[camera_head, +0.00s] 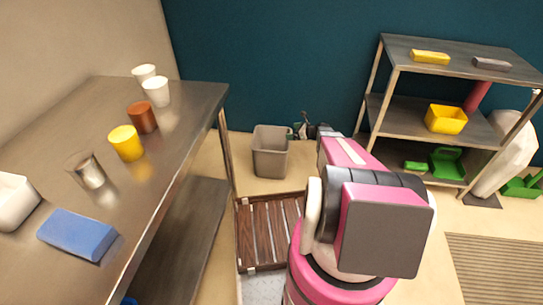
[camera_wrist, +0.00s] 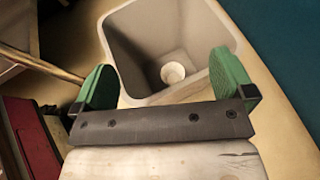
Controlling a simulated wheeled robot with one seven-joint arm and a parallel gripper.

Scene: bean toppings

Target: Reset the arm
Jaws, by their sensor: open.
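My gripper (camera_wrist: 165,88) is open in the wrist view, with its two green fingers set wide apart and nothing between them. In the head view my gripper (camera_head: 303,128) shows small beyond my pink and grey arm, just right of a grey bin. The grey bin (camera_head: 271,152) stands on the floor by the dark wall. The wrist view looks down into this bin (camera_wrist: 130,45), where a small white round cup-like thing (camera_wrist: 173,72) lies at the bottom.
A steel table (camera_head: 180,110) at left holds white cups (camera_head: 156,91), a brown cup (camera_head: 142,117), a yellow cup (camera_head: 126,143), a metal cup (camera_head: 86,170) and a blue block (camera_head: 77,234). A shelf (camera_head: 400,110) stands at right. A wooden slatted pallet (camera_head: 268,232) lies beside my arm.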

